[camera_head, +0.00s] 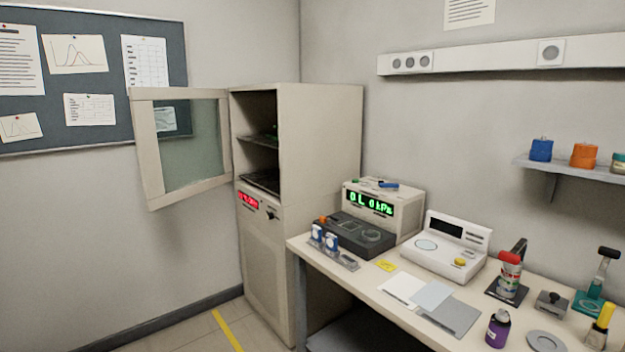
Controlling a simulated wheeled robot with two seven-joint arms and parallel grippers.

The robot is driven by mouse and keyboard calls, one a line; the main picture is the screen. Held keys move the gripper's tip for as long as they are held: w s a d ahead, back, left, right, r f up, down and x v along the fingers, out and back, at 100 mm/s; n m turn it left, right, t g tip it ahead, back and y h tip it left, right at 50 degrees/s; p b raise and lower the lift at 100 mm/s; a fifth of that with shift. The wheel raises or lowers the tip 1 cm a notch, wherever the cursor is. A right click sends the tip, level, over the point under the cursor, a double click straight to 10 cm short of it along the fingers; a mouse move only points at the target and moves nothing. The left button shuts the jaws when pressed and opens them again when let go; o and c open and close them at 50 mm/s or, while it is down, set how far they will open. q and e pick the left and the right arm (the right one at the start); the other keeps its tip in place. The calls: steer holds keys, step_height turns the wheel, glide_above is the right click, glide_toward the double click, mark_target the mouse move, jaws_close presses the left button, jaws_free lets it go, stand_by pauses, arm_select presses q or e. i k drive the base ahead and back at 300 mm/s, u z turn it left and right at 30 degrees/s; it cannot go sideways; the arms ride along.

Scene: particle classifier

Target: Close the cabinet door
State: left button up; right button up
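The tall beige cabinet (320,150) stands in the room's corner, left of the workbench. Its door (148,150), a pale frame around a glass pane, hangs on the left side of the upper opening. The door stands wide open, swung out to the left in front of the noticeboard. Inside the opening are dark shelves (262,182) with a small, unclear item on the upper one. A red display (248,200) and a dark knob sit below the opening. Neither of my grippers shows in this view.
The workbench (385,290) at right carries a device with a green display (370,203), a white instrument (445,250), papers, a purple can (497,329) and several small tools. A wall shelf (575,167) holds jars. Floor in front of the cabinet's left side looks clear.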

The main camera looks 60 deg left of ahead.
mark_target(142, 99)
steer(key=u, duration=2.05)
steer(key=k, duration=1.65)
steer(key=u, duration=0.05)
steer(key=i, duration=0.95)
steer(key=u, duration=1.4)
steer(key=i, duration=2.4)
steer(key=z, duration=0.05)
